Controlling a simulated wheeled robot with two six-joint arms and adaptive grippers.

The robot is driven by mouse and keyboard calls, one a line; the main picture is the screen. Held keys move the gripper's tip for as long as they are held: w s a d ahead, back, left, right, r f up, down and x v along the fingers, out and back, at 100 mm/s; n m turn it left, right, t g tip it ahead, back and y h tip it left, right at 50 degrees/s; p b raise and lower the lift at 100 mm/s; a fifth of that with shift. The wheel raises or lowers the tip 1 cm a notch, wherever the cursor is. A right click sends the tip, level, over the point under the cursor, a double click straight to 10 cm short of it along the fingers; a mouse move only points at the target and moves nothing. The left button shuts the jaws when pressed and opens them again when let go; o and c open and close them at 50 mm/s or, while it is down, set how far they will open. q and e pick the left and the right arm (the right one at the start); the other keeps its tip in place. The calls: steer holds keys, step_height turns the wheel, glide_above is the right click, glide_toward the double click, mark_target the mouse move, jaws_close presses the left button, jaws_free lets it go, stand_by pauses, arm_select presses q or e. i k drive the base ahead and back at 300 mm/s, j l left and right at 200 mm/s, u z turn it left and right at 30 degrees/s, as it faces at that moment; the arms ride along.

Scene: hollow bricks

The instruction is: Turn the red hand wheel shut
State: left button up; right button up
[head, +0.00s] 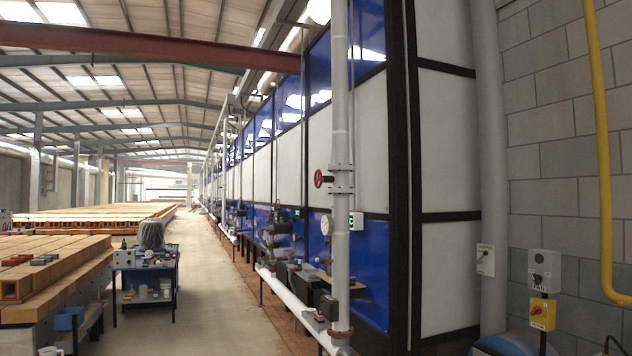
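The red hand wheel (318,178) is small in the head view, right of the middle. It sits on the left side of a white vertical pipe (341,120), beside a flanged joint, and is seen nearly edge-on. I cannot tell from here whether its valve is open or shut. Neither of my grippers shows in this view, and nothing is touching the wheel.
A round gauge (326,225) is below the wheel. A low white pipe (290,300) runs along the floor beside the blue and white kiln wall. A blue cart (146,278) stands left of the clear aisle (215,300). A control box (543,270) hangs at right.

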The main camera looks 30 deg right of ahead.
mark_target(321, 179)
steer(key=i+l+z, duration=0.15)
steer(key=i+z, duration=0.15)
steer(key=i, duration=0.25)
steer(key=i+z, duration=0.35)
steer(key=i, duration=0.2)
